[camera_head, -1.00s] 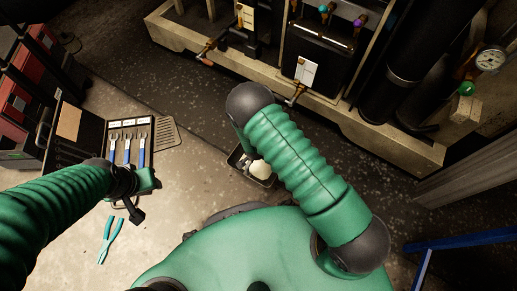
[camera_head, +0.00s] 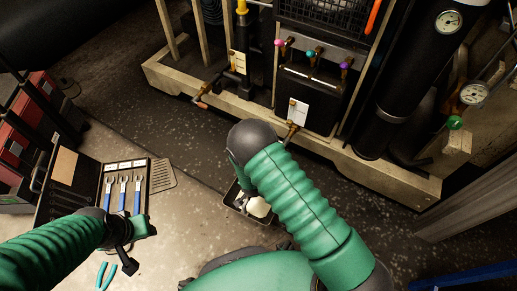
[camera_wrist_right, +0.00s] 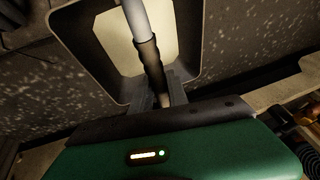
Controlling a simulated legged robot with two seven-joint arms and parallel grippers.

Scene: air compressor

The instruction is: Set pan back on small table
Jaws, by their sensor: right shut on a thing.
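The pan (camera_head: 231,197) is a dark, square-rimmed tray beneath my right forearm in the head view. A pale patch shows inside it, and my arm covers part of it. In the right wrist view the pan (camera_wrist_right: 72,45) has a grey rim and a cream inside. A pale and black rod-like handle runs from it into my right gripper (camera_wrist_right: 160,92), which is shut on it. My left gripper (camera_head: 127,248) hangs at the lower left, beside the open tool case; its jaws are unclear. I cannot identify the small table for certain.
An open tool case (camera_head: 75,190) with blue-handled wrenches lies at the left, with teal pliers (camera_head: 106,275) below it. Red boxes (camera_head: 22,125) stand behind. The compressor machine (camera_head: 310,100) fills the back. A blue frame (camera_head: 465,276) is at the lower right. Dark floor lies between.

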